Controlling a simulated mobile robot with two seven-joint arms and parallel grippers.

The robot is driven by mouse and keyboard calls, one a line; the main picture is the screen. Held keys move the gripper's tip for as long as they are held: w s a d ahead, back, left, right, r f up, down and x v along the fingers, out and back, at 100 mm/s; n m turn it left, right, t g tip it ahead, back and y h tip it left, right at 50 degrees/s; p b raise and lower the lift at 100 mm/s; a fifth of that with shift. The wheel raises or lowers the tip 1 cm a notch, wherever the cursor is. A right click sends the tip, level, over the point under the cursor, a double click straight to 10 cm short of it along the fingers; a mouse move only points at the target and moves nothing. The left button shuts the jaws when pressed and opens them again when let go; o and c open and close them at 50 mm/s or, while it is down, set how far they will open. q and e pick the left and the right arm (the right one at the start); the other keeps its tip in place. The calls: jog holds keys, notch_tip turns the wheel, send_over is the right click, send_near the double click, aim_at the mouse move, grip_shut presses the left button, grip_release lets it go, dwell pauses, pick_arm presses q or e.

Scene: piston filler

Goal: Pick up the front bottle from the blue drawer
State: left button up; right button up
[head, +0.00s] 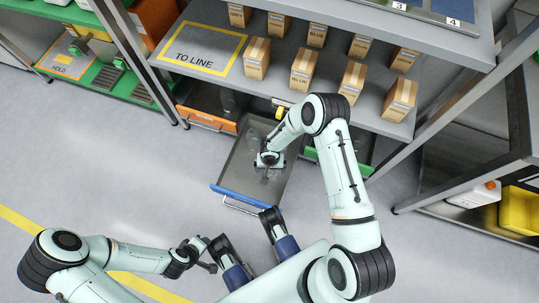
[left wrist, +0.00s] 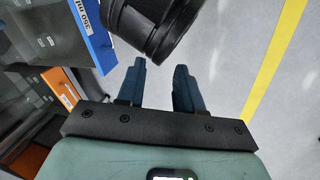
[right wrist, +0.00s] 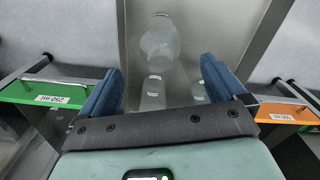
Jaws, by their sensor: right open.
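The blue drawer (head: 243,195) is pulled out, with its blue front nearest me. It also shows in the left wrist view (left wrist: 92,30) with a 350 ml label. In the right wrist view, a clear bottle (right wrist: 160,43) stands in the grey drawer, ahead of and between my right fingers. Other clear bottles are faint behind it. My right gripper (head: 268,166) is open over the drawer and points down; it also shows in the right wrist view (right wrist: 160,68). I cannot tell if it touches the bottle. My left gripper (left wrist: 160,68) is open and empty, outside the drawer.
An orange drawer (head: 207,119) and a green drawer (head: 311,153) flank the blue one. Several cardboard boxes (head: 303,67) stand on the shelf above, beside a TO LINE mark. A shelf post (head: 140,62) rises at left. The floor in front is clear.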

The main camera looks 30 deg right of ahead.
aim_at(270, 174)
notch_tip(270, 174, down, 6)
jog(key=shift+s+f+b, duration=0.1)
jog(key=shift+b, duration=0.8)
jog(key=shift+f, duration=0.5)
jog(key=c, duration=1.4)
pick_arm(q)
jog(key=shift+t+y, duration=0.3)
jog(key=shift+t, duration=0.2)
jog(key=w, duration=0.1)
jog(key=w+a+f, duration=0.1)
jog(key=w+f, duration=0.1)
jog(key=shift+w+a+f, duration=0.25)
jog(key=shift+w+a, duration=0.05)
jog(key=shift+a, duration=0.1)
pick_arm(e)
jog(key=shift+r, duration=0.15)
